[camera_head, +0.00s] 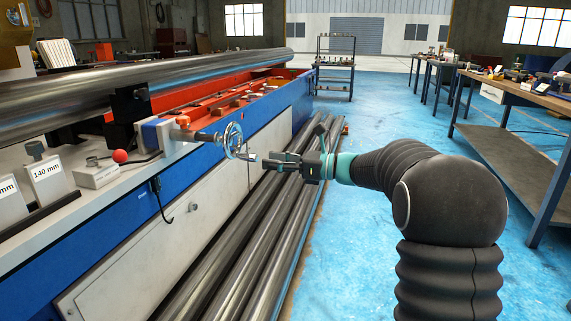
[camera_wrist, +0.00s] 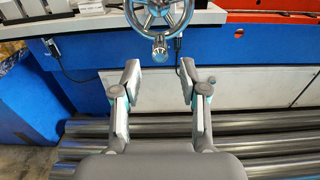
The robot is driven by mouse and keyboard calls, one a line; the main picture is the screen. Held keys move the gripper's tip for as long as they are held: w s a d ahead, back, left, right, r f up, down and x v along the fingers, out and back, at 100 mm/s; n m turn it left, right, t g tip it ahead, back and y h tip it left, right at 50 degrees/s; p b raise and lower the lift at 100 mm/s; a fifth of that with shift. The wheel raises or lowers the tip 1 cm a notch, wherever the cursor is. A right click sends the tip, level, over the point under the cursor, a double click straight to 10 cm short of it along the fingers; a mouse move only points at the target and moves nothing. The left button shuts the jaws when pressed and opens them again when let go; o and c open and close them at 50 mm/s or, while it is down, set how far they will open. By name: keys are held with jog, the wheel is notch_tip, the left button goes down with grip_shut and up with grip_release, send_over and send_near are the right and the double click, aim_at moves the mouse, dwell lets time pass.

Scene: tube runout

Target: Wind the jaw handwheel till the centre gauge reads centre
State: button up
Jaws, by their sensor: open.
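The jaw handwheel (camera_head: 233,141) is a chromed spoked wheel on the front of the blue and white machine. In the wrist view the handwheel (camera_wrist: 160,12) is at the top centre, with its knobbed handle (camera_wrist: 159,46) at the bottom of the rim. My gripper (camera_head: 268,160) is just right of the wheel in the head view. In the wrist view my gripper (camera_wrist: 159,77) is open and empty, its fingers below and either side of the handle, apart from it. I cannot make out the centre gauge or its reading.
A long steel tube (camera_head: 150,82) lies along the machine top. Several dark tubes (camera_head: 255,235) lie on the floor beside the machine, under my gripper. A red ball knob (camera_head: 120,156) and a 140 mm block (camera_head: 46,180) are on the machine's left. Blue floor (camera_head: 350,250) is clear to the right.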

aim_at(255, 158)
jog(key=x, duration=0.5)
jog(key=shift+a, duration=0.2)
jog(key=shift+d, duration=0.15)
grip_shut()
dwell(0.3)
